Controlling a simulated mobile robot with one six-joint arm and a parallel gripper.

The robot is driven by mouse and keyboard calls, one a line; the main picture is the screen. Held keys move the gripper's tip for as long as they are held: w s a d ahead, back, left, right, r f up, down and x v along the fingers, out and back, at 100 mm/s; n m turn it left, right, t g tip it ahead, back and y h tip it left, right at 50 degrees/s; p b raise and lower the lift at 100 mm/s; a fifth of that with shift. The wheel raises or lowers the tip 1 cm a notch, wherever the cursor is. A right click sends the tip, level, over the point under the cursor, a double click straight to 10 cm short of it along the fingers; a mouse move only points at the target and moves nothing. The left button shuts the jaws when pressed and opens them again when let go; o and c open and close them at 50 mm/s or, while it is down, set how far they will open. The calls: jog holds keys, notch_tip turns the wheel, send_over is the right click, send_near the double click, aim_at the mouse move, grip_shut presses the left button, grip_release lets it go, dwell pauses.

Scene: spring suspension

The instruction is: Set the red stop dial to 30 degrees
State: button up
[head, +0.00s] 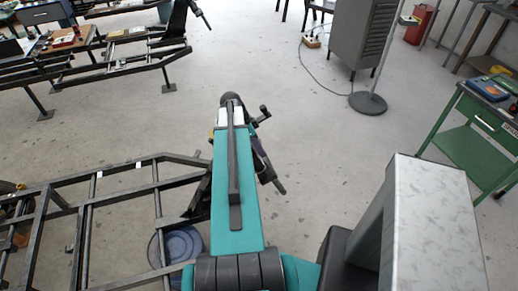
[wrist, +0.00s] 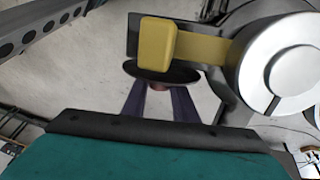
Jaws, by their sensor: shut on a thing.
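In the wrist view, two dark purple fingers of my gripper (wrist: 160,103) reach up from the lower middle, one on each side of a small reddish-brown piece. I take this piece to be the red stop dial (wrist: 158,87); only a sliver shows, under a dark oval disc (wrist: 160,73). My gripper is shut on it. A yellow block (wrist: 156,44) on a yellow arm sits just above the disc, joined to a big silver round part (wrist: 288,65) at right. No degree marks can be read. In the head view my teal arm hides most of the dial area.
A green table (head: 470,135) and a grey cabinet (head: 362,35) stand at right. The floor between is mostly clear, with a cable (head: 316,72) across it.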

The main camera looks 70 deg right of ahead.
jog(key=shift+s+a+f+t+h+b, duration=0.15)
jog(key=shift+t+h+b, duration=0.2)
jog(key=shift+b, duration=0.5)
jog(key=shift+w+a+t+h+b, duration=0.1)
jog(key=shift+t+h+b, duration=0.15)
jog(key=shift+h+b, duration=0.4)
jog(key=shift+s+n+b, duration=0.1)
jog(key=shift+n+b, duration=0.2)
jog(key=shift+t, duration=0.3)
jog(key=shift+r+h+p, duration=0.25)
jog(key=shift+h+p, duration=0.05)
jog(key=shift+p, duration=0.5)
jog(key=p, duration=0.4)
jog(key=shift+t+h, duration=0.3)
jog(key=p, duration=0.3)
jog(key=shift+s, duration=0.1)
jog(key=shift+f+t+p, duration=0.15)
jog(key=shift+t+p, duration=0.15)
jog(key=shift+p, duration=0.15)
